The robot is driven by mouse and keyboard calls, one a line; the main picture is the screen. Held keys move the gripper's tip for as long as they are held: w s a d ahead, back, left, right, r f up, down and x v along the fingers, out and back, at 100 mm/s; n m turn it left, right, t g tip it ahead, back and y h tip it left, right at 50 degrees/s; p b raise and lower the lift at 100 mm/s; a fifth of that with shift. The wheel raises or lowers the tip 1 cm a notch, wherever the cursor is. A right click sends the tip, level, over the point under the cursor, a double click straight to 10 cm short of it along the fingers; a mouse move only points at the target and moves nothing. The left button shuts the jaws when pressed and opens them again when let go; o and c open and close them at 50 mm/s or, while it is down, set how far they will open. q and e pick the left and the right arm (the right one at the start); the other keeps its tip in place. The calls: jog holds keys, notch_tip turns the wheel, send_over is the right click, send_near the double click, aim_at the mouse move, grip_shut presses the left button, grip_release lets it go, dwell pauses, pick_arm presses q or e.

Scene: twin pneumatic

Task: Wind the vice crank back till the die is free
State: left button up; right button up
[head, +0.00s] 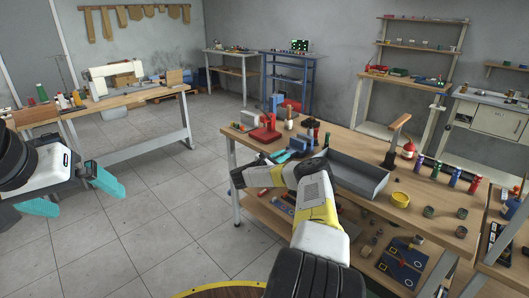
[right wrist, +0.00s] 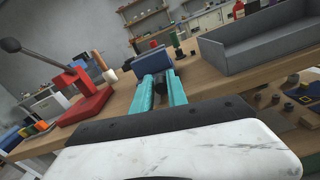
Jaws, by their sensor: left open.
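A blue block-like body (right wrist: 152,58), which looks like the vice, stands on the workbench just beyond my right fingertips in the right wrist view. My right gripper (right wrist: 159,82) has its two teal fingers side by side at its near side. A dark part lies between or behind the fingers; I cannot make out whether it is the crank or whether they grip it. In the head view my right gripper (head: 280,155) is over the bench's left part, partly hidden by my arm. The die cannot be made out. My left gripper (head: 72,196) is open and empty above the floor, far from the bench.
A red press (right wrist: 85,95) with a black-knobbed lever stands left of the vice. A grey open tray (head: 355,176) lies right of it. A yellow cup (head: 400,199) and several coloured canisters stand further right. The floor left of the bench is clear.

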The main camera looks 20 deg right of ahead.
grip_shut()
jog(key=shift+f, duration=0.1)
dwell(0.4)
jog(key=shift+n, duration=0.4)
jog(key=w+a+f+n, duration=0.1)
jog(key=w+f+n, duration=0.1)
jog(key=n, duration=1.4)
jog(key=w+a+f+n, duration=0.1)
jog(key=w+f+n, duration=0.2)
jog(key=n, duration=1.3)
jog(key=shift+f+n, duration=0.4)
jog(key=shift+f, duration=0.2)
